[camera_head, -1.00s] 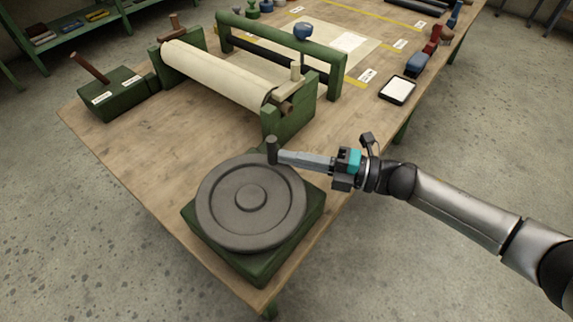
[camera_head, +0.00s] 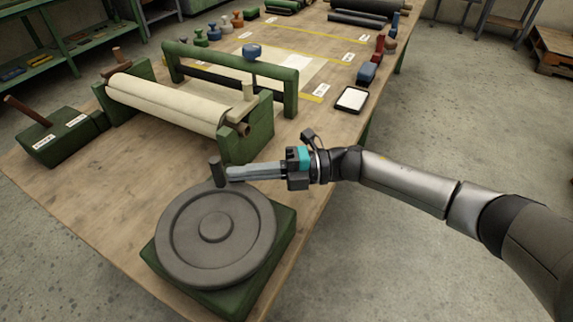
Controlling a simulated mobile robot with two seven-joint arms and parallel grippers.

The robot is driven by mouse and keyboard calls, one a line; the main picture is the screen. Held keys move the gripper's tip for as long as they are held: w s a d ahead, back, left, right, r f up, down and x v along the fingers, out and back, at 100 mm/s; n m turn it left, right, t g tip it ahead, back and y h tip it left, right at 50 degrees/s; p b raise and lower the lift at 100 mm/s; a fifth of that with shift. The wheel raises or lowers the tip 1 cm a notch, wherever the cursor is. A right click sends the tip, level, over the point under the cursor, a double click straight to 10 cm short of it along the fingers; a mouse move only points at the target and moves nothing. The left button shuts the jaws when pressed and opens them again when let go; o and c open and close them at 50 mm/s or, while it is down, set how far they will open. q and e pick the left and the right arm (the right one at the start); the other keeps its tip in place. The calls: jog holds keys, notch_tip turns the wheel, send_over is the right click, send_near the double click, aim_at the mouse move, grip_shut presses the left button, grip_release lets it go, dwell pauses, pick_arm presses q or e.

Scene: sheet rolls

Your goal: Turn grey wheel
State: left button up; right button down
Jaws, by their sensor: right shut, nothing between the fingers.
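The grey wheel (camera_head: 180,235) lies flat on a green base (camera_head: 281,243) at the front of the wooden table. It has a round hub in the middle. An upright grey peg handle (camera_head: 216,168) stands at its far rim. My right gripper (camera_head: 231,173) reaches in from the right, with its fingers shut and nothing between them. Its fingertips are at the right side of the peg and seem to touch it, but the exact contact cannot be told. My left gripper is not in view.
Behind the wheel stands a green roller stand with a cream sheet roll (camera_head: 165,103). A green box with a lever (camera_head: 60,139) is at the left. A black-rimmed tray (camera_head: 352,99) and a blue block (camera_head: 367,73) lie along the right edge. Bare table (camera_head: 120,190) shows left of the wheel.

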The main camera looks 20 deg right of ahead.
jog(key=s+d, duration=0.2)
jog(key=d, duration=1.3)
jog(key=shift+b, duration=0.35)
